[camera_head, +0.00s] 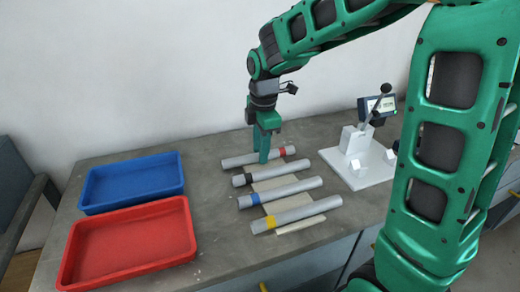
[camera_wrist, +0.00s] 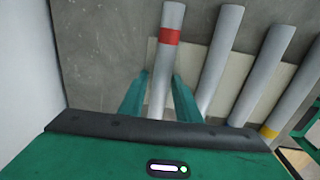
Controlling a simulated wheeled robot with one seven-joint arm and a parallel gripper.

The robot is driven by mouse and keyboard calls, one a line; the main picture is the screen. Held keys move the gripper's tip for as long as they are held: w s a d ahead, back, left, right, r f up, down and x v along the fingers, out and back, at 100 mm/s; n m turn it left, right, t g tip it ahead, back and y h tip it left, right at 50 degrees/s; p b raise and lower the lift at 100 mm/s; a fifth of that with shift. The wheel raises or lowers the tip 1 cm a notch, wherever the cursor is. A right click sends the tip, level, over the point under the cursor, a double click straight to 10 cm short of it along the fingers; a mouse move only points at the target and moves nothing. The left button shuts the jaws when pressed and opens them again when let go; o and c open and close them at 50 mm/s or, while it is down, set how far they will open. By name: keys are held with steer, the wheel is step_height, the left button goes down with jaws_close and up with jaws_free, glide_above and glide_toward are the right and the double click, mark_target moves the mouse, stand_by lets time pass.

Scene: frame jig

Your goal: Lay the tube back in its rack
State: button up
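The tube with a red band (camera_head: 240,160) lies flat at the back end of a row of grey tubes. It also shows in the wrist view (camera_wrist: 172,18), running away from me over the edge of a pale flat rack (camera_wrist: 152,50). My gripper (camera_head: 264,158) points down at this tube's middle. In the wrist view my gripper's fingers (camera_wrist: 160,76) are spread, one on each side of the tube. A gap shows at the left finger; the right one looks close to the tube. The rack also shows between the tubes in the head view (camera_head: 300,226).
Tubes with black (camera_head: 270,175), blue (camera_head: 285,190) and yellow (camera_head: 290,214) bands lie in front. A blue tray (camera_head: 133,205) and a red tray (camera_head: 130,278) stand left. A white device (camera_head: 360,180) stands right. A wall is behind.

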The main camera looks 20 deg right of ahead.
steer(key=shift+o, duration=0.6)
steer(key=shift+s+f, duration=0.1)
step_height(320, 180, up, 11)
steer(key=shift+s, duration=0.35)
